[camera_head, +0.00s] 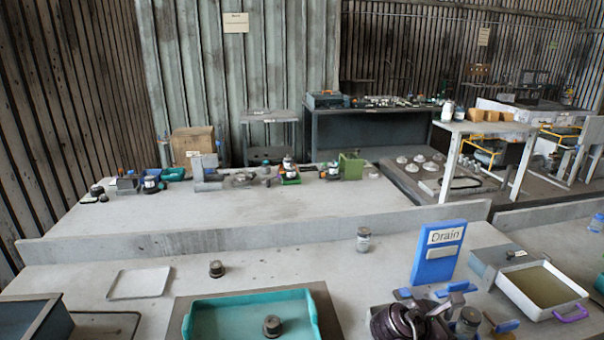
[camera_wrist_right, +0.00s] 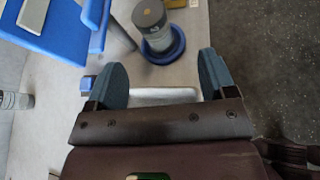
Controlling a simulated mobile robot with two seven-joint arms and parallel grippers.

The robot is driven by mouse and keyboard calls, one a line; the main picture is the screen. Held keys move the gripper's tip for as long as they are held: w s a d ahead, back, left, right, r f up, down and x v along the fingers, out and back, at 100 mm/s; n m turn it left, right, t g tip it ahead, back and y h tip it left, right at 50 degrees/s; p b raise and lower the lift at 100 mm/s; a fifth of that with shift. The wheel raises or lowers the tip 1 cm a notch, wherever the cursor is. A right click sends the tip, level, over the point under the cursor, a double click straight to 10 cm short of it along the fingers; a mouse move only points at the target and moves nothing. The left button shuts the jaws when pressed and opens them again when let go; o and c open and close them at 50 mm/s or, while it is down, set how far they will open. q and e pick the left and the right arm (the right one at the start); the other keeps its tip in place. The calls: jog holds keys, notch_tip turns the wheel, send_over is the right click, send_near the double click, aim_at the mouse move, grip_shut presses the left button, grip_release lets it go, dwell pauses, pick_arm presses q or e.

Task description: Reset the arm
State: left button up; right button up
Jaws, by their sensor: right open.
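My right gripper (camera_wrist_right: 164,88) shows in the right wrist view with its two blue-grey fingers spread wide apart and nothing between them but a pale edge behind. Beyond the fingertips, a grey jar with a dark lid (camera_wrist_right: 152,28) stands by a blue ring (camera_wrist_right: 166,46), apart from the fingers. My left gripper is not in view.
A blue "Drain" sign (camera_head: 438,252) stands on the near bench. A teal tray (camera_head: 205,320) holds a dark-capped piece (camera_head: 272,326). A tray with a purple handle (camera_head: 543,288) is at right. A jar (camera_head: 363,240) stands near the middle.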

jog(key=s+d+f+m+y, duration=0.1)
jog(key=s+f+m+y, duration=0.2)
jog(key=s+m, duration=0.3)
jog(key=s+a+m+y, duration=0.4)
jog(key=s+m, duration=0.3)
jog(key=s, duration=0.4)
jog(key=s+a+m+y, duration=0.4)
jog(key=s+m+y, duration=0.15)
jog(key=s, duration=0.55)
pick_arm(q)
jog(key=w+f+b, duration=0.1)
jog(key=b, duration=0.2)
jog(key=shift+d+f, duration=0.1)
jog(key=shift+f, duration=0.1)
pick_arm(e)
jog(key=w+f+t, duration=0.7)
jog(key=f+t, duration=0.1)
jog(key=f, duration=0.4)
jog(key=shift+w+f, duration=0.3)
jog(key=shift+f, duration=0.1)
